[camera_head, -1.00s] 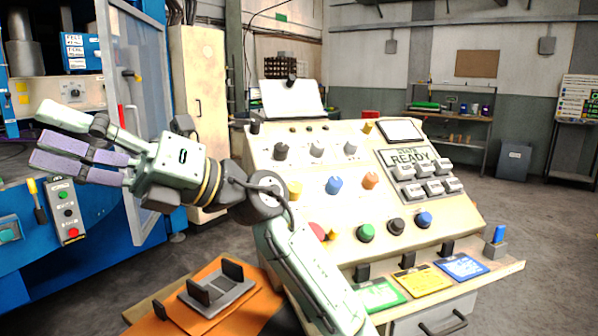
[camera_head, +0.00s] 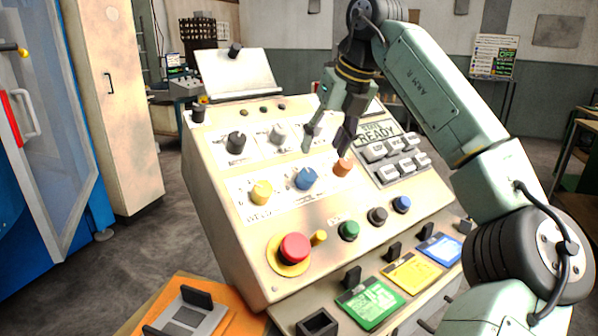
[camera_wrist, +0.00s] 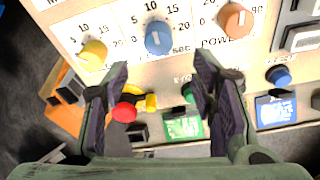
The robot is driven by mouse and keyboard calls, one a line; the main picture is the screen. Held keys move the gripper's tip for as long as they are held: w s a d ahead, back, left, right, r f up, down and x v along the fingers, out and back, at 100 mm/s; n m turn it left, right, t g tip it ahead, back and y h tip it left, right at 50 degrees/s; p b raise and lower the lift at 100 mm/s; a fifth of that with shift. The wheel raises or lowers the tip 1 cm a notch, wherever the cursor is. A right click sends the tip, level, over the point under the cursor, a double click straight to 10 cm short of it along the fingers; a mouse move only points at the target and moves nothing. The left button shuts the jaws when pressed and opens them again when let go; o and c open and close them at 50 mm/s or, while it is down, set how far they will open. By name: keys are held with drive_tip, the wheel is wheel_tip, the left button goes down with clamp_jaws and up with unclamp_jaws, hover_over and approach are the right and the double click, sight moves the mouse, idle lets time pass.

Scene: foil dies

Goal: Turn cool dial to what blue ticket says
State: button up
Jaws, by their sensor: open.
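The sloped console carries a row of three dials: yellow (camera_head: 261,192), blue (camera_head: 306,179) and orange (camera_head: 342,167). I cannot read which one is labelled cool. In the wrist view the yellow dial (camera_wrist: 93,55) and blue dial (camera_wrist: 158,38) have scales with 5 to 20; the orange dial (camera_wrist: 235,20) is by the word POWER. The blue ticket (camera_head: 440,249) lies at the right of the front ledge; its writing is too small to read. My gripper (camera_head: 330,143) is open and empty above the panel, touching no dial. In the wrist view its fingertips (camera_wrist: 162,66) straddle the blue dial's column, just below it.
A green ticket (camera_head: 370,302) and a yellow ticket (camera_head: 410,272) lie on the same ledge. A red mushroom button (camera_head: 294,247) and several small coloured buttons sit below the dials. Three upper knobs, a READY display (camera_head: 378,134) and grey keys (camera_head: 395,150) are close around my gripper.

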sight(310, 175)
drive_tip(key=p+x, duration=0.1)
drive_tip(key=x, duration=0.9)
drive_tip(key=shift+p, duration=0.35)
drive_tip(key=shift+c, duration=0.4)
drive_tip(key=c, duration=1.1)
drive_tip(key=shift+o, duration=0.2)
